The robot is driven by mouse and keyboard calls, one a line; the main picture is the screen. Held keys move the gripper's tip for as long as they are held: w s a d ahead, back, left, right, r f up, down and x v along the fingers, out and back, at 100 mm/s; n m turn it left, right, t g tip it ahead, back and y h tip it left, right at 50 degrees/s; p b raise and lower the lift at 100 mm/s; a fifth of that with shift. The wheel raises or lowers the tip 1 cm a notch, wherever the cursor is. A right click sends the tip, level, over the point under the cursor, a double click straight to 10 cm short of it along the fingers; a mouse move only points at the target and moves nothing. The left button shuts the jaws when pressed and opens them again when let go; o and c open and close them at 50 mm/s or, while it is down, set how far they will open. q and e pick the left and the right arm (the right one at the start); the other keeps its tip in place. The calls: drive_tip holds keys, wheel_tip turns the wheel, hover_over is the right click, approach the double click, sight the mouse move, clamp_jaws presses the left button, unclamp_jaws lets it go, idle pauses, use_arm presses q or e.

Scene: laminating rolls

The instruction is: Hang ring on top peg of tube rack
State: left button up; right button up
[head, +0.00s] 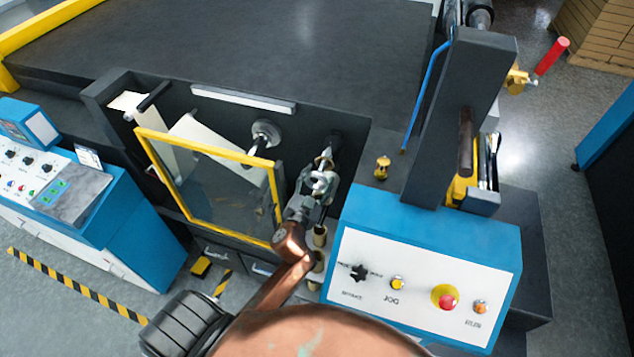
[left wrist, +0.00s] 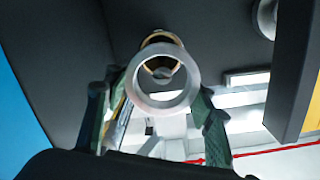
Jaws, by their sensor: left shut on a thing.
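My left gripper (head: 312,195) is shut on a pale grey ring (head: 322,182) inside the dark machine bay, right of the yellow-framed window. In the left wrist view the ring (left wrist: 163,85) faces me between the green fingers of the left gripper (left wrist: 153,118). A brass-edged round piece with a rounded grey end (left wrist: 163,72), perhaps the peg, shows through and above the ring's hole. I cannot tell whether the ring is around it or only in front of it. Brass-coloured tube parts (head: 319,237) show below the gripper, mostly hidden by my arm. My right gripper is not in view.
The yellow-framed window (head: 213,187) stands close left of the gripper. A blue control box (head: 425,260) with buttons stands close right, with a dark post (head: 455,130) behind it. A round metal roll end (head: 265,134) sits on the back wall.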

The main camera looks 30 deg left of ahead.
sight(325, 160)
use_arm(q)
drive_tip(key=shift+r+b+x, duration=0.15)
drive_tip(key=shift+b+x, duration=0.05)
drive_tip(key=shift+x, duration=1.65)
drive_tip(key=shift+r+b+x, duration=0.2)
drive_tip(key=shift+x, duration=1.65)
drive_tip(key=shift+w, duration=0.1)
drive_tip(key=o, duration=1.4)
drive_tip(key=v, duration=1.2)
